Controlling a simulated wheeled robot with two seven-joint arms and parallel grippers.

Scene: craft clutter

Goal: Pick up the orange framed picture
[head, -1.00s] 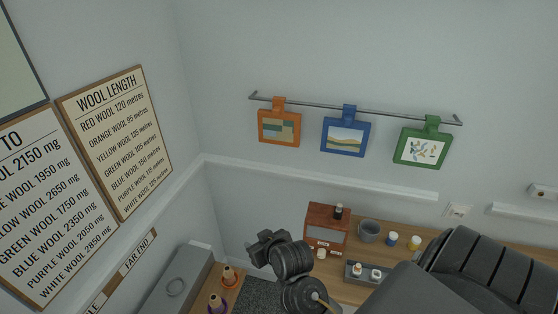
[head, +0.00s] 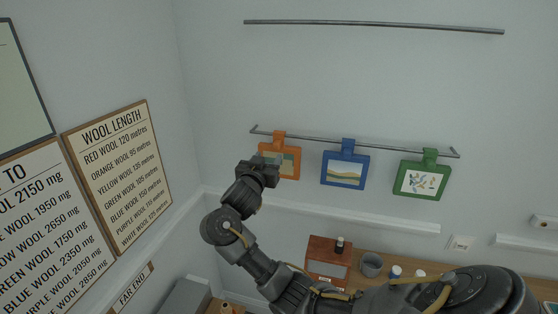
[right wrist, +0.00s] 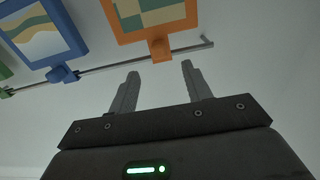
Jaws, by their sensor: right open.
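The orange framed picture (head: 287,160) hangs by its orange tab from a metal rail on the back wall, leftmost of three. In the head view my right gripper (head: 268,164) is in front of its lower left part and hides some of it. In the right wrist view, the orange framed picture (right wrist: 150,14) shows at the top, upside down, its tab toward my gripper. There the two fingers of my right gripper (right wrist: 158,85) are apart with nothing between them, and the picture lies beyond their tips. My left gripper is not in view.
A blue framed picture (head: 345,169) and a green framed picture (head: 421,180) hang to the right on the same rail (head: 395,147). Another bare rail (head: 375,25) is higher up. A wooden box (head: 327,258) and a grey pot (head: 371,264) stand on the shelf below.

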